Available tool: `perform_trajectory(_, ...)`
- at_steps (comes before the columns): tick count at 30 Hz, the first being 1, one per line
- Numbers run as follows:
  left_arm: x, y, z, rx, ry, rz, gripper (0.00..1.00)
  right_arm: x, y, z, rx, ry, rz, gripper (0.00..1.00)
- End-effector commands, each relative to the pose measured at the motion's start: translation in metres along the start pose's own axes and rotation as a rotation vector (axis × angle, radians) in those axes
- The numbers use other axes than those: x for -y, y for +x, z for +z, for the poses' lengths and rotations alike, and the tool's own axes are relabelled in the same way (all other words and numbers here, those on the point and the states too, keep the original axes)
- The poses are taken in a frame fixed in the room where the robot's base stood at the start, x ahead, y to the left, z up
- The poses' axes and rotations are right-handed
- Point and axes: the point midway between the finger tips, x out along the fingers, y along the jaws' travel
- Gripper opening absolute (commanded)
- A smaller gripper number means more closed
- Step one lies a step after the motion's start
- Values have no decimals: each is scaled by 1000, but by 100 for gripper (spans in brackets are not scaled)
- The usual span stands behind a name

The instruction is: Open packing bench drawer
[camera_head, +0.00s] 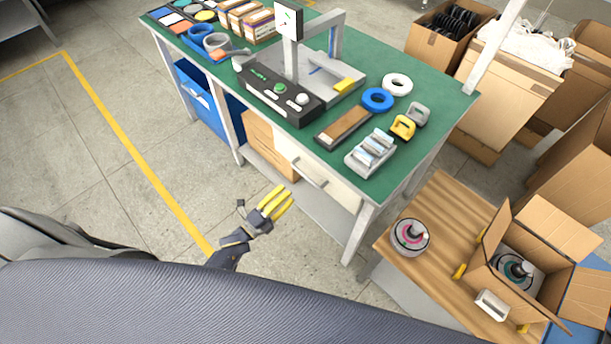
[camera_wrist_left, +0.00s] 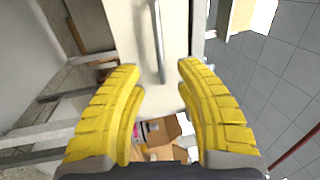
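The packing bench (camera_head: 440,108) has a green top and pale legs. Its white drawer front (camera_head: 338,187) sits under the near edge, looking flush with the bench, with a grey bar handle (camera_head: 309,174). In the left wrist view the cream drawer front (camera_wrist_left: 128,30) and the upright-looking handle (camera_wrist_left: 158,40) show ahead. My left gripper (camera_head: 284,198) has yellow fingers and is in front of the drawer, below and left of the handle. In the left wrist view my gripper (camera_wrist_left: 160,70) is open, with the handle's end lined up in the gap between the fingertips. My right gripper is out of view.
A blue bin (camera_head: 196,92) and a cardboard box (camera_head: 268,148) stand under the bench, left of the drawer. A wooden table (camera_head: 440,210) with an open carton (camera_head: 545,245) stands at the right. Floor in front of the drawer is clear.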

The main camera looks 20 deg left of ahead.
Motion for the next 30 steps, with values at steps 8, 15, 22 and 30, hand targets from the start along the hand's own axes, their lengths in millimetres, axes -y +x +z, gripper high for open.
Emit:
perform_trajectory(8, 0, 50, 0, 0, 0, -1, 34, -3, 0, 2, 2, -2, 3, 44)
perform_trajectory(15, 0, 80, 0, 0, 0, 0, 34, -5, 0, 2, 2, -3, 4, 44)
perform_trajectory(22, 0, 92, 0, 0, 0, 1, 34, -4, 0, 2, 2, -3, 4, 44)
perform_trajectory(30, 0, 94, 0, 0, 0, 2, 34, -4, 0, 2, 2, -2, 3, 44)
